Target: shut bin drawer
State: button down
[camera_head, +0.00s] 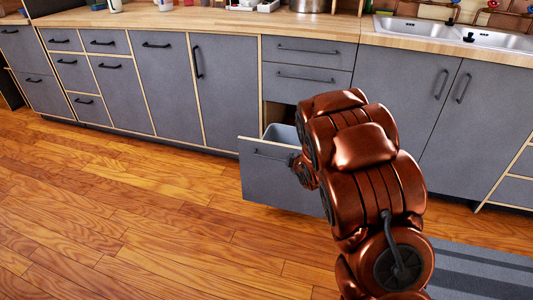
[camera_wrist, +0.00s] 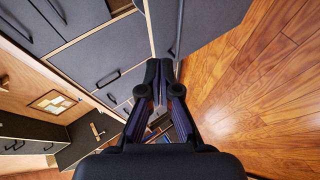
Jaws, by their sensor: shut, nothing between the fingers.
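The bin drawer (camera_head: 280,185) is pulled out from the lower cabinets in the head view. Its grey front has a dark bar handle, and part of a light grey bin (camera_head: 282,133) shows inside. My copper arm covers the drawer's right side, and my gripper is hidden behind it there. In the wrist view, my gripper (camera_wrist: 159,67) is shut and empty, its fingertips together. A grey panel edge is close beside the fingertips; I cannot tell whether they touch it.
A long row of grey cabinets with a wooden counter (camera_head: 225,22) runs along the back. A double sink (camera_head: 455,33) is at the right. A dark striped mat (camera_head: 480,270) lies at lower right. The wooden floor (camera_head: 120,215) at left is clear.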

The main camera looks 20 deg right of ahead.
jog(key=w+a+f+n+t+y+b, duration=0.2)
jog(key=w+f+n+t, duration=0.1)
jog(key=w+f, duration=0.15)
jog(key=n+t+y+b, duration=0.3)
jog(key=n+b, duration=0.1)
jog(key=b, duration=0.1)
send_near(266, 147)
jog(key=w+a+r, duration=0.2)
jog(key=w+a, duration=0.2)
jog(key=w, duration=0.1)
jog(key=shift+w+d+r+b, duration=0.15)
jog(key=shift+w+d+b, duration=0.15)
jog(key=shift+w+d, duration=0.5)
jog(key=shift+w+a, duration=0.15)
jog(key=shift+w, duration=0.1)
